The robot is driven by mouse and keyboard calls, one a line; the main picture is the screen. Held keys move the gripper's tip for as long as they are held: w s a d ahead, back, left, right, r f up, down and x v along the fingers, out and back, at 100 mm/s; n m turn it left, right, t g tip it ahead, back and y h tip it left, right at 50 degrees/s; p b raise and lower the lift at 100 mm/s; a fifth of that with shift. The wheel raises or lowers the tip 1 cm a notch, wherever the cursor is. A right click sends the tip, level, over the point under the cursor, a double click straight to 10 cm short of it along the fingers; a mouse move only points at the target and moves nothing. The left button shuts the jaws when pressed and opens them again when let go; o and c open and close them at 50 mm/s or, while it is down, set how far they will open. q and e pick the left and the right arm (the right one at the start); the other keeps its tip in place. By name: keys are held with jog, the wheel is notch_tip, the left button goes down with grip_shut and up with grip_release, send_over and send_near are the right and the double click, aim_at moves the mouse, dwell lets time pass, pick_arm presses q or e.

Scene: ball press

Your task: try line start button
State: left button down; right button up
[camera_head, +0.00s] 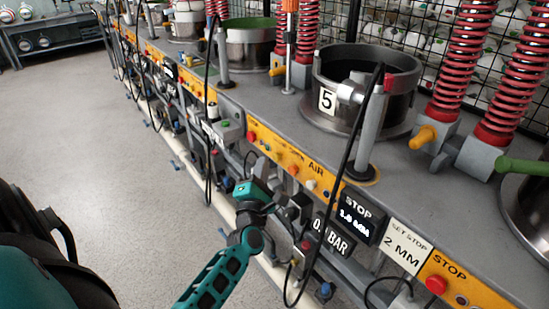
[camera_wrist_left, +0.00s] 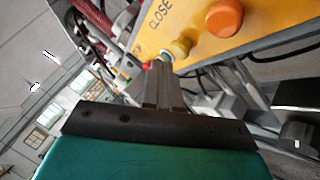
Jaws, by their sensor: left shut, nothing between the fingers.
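Yellow control panels run along the front of the machine line. On the panel in front of me are an orange button (camera_head: 295,170) and a small pale button (camera_head: 311,185). My left gripper (camera_head: 302,197) is shut and empty, close to this panel. In the left wrist view its closed fingers (camera_wrist_left: 162,75) point at a small pale button (camera_wrist_left: 163,59), with the tips very near it; I cannot tell whether they touch. A yellow button (camera_wrist_left: 183,45) and a large orange button (camera_wrist_left: 225,18) sit beside it, near the word CLOSE. No start label is readable. My right gripper is out of view.
A black STOP display (camera_head: 360,215), a 0.1 BAR display (camera_head: 329,238) and a red button (camera_head: 436,284) lie to the right. Black cables hang before the panels. The floor (camera_head: 100,130) at left is clear.

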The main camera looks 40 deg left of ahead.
pick_arm(q)
jog(key=shift+w+d, duration=0.15)
jog(key=shift+w, duration=0.3)
jog(key=shift+w+d, duration=0.1)
jog(key=shift+w, duration=0.35)
dwell(0.7)
dwell(0.3)
jog(key=shift+s+a, duration=0.2)
jog(key=shift+s, duration=0.7)
jog(key=s, duration=0.1)
jog(key=s+a, duration=0.1)
jog(key=s, duration=0.2)
jog(key=shift+s+a+p, duration=0.25)
jog(key=shift+s+p, duration=0.05)
jog(key=shift+s, duration=0.1)
dwell(0.4)
